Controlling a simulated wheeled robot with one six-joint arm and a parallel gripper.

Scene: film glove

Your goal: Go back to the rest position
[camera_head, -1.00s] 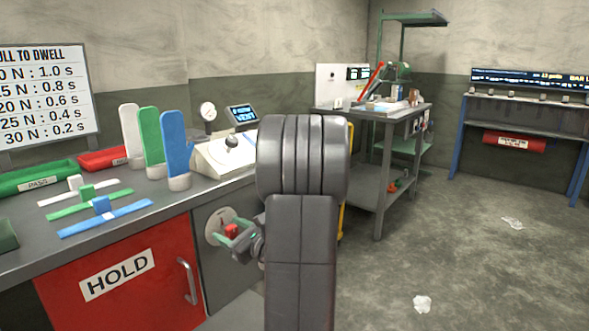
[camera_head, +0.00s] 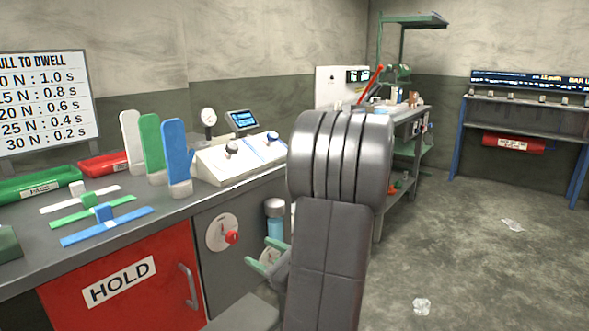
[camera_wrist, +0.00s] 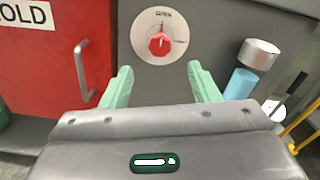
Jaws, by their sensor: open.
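My gripper (camera_wrist: 160,88) is open and empty, its two green fingers spread apart in the wrist view. It also shows in the head view (camera_head: 262,262), low in front of the grey cabinet, partly hidden by my arm. A red knob (camera_wrist: 160,43) on a round white dial (camera_wrist: 148,22) is on the cabinet front, beyond the fingertips and apart from them. In the head view the red knob (camera_head: 232,237) is up and left of the gripper.
The red HOLD door (camera_head: 130,292) with its handle is at left. A blue cylinder with a silver cap (camera_head: 275,220) stands right of the dial. The workbench (camera_head: 130,225) carries trays, coloured strips and upright paddles. Open floor (camera_head: 470,260) lies to the right.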

